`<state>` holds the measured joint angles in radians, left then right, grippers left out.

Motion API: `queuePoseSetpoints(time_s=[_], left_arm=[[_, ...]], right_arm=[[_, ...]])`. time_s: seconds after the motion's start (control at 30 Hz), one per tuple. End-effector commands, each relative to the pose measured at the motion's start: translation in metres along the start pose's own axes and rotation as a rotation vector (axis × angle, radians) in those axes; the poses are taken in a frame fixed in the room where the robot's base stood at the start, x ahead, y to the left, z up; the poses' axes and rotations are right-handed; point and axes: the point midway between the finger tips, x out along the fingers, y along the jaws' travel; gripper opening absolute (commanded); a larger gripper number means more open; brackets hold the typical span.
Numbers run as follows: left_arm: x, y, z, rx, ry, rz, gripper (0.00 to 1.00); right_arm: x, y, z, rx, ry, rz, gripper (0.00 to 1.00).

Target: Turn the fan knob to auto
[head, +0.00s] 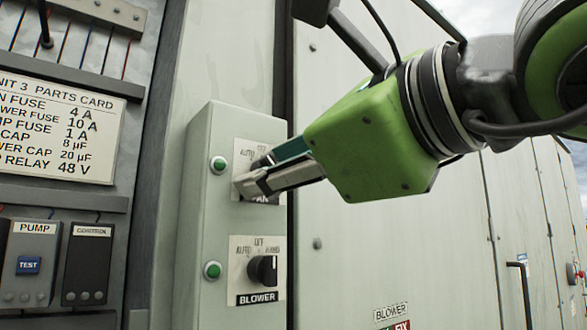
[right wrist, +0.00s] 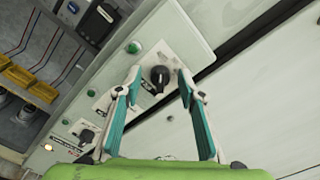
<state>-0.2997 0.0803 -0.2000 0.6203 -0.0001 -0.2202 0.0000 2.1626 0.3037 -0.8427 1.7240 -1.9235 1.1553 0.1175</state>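The fan knob (right wrist: 158,79) is a black rotary knob on a white plate on the upper part of a grey-green switch box (head: 212,245). In the head view the fingers mostly cover it, and its pointer direction is hard to tell. Words on its plate (head: 246,148) read AUTO at left and OFF at the top; the lower label is partly hidden. My right gripper (head: 252,175) is open, with one finger on each side of the knob and gaps showing between fingers and knob in the wrist view. My left gripper is not in view.
The blower knob (head: 262,269) sits below on the same box, with green lamps (head: 218,165) at left. An open panel with a parts card (head: 60,125) and pump module (head: 30,265) is further left. Flat cabinet doors (head: 380,255) lie to the right.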

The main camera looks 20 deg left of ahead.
Motion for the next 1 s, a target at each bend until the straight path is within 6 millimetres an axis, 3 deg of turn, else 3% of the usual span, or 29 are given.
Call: queuePoseSetpoints(time_s=[0.17, 0.27, 0.7, 1.0], left_arm=[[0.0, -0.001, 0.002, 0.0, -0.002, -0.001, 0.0], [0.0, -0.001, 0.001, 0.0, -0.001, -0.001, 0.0], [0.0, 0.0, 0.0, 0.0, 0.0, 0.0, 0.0], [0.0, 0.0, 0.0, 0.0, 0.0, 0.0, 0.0]], right_arm=[[-0.006, -0.001, 0.0, 0.001, -0.001, -0.002, 0.36], [-0.02, -0.001, 0.001, 0.0, -0.002, -0.002, 0.36], [-0.105, -0.001, 0.0, 0.0, -0.001, -0.002, 0.36], [-0.12, 0.0, 0.0, 0.0, 0.0, 0.001, 0.36]])
